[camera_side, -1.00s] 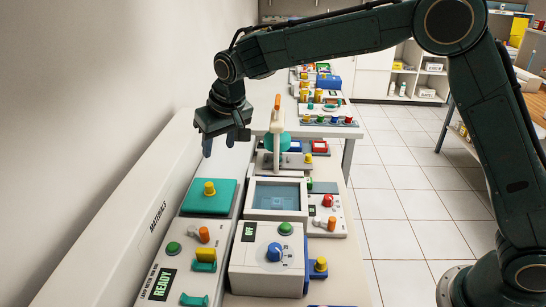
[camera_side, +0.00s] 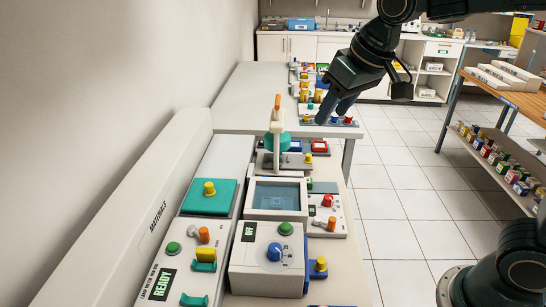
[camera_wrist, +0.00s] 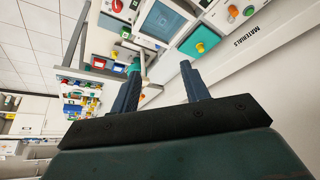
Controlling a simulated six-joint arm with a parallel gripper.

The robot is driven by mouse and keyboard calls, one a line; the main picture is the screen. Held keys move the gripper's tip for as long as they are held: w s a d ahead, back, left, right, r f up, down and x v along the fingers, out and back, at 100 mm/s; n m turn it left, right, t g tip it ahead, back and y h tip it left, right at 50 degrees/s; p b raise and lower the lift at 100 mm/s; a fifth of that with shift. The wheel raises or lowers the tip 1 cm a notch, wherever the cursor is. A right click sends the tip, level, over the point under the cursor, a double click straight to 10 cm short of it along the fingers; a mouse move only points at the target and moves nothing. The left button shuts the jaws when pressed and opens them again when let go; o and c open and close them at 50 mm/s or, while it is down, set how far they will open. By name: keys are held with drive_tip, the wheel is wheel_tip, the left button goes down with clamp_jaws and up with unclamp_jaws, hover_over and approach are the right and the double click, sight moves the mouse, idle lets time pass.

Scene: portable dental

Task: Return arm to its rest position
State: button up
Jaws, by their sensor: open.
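My gripper (camera_side: 335,107) is high over the right side of the bench in the side view, its dark blue fingers tilted down. In the wrist view my gripper (camera_wrist: 160,82) shows two fingers spread apart with nothing held between them. In the side view it appears in front of the far table's panel with colored knobs; I cannot tell the exact gap. My arm is folded back toward its base at the right, with its upper links partly out of the frame.
The bench carries a teal pad with a yellow knob (camera_side: 209,190), a screen unit (camera_side: 276,197), a white box with a blue dial (camera_side: 268,258) and an upright stand with an orange tip (camera_side: 277,118). A wooden shelf (camera_side: 515,97) stands at right. The tiled floor (camera_side: 400,190) is clear.

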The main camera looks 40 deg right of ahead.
drive_tip(key=s+d+f, duration=0.2)
drive_tip(key=s, duration=0.7)
drive_tip(key=s+d+f, duration=0.2)
drive_tip(key=s, duration=0.7)
drive_tip(key=shift+d+t, duration=0.25)
drive_tip(key=shift+t, duration=0.05)
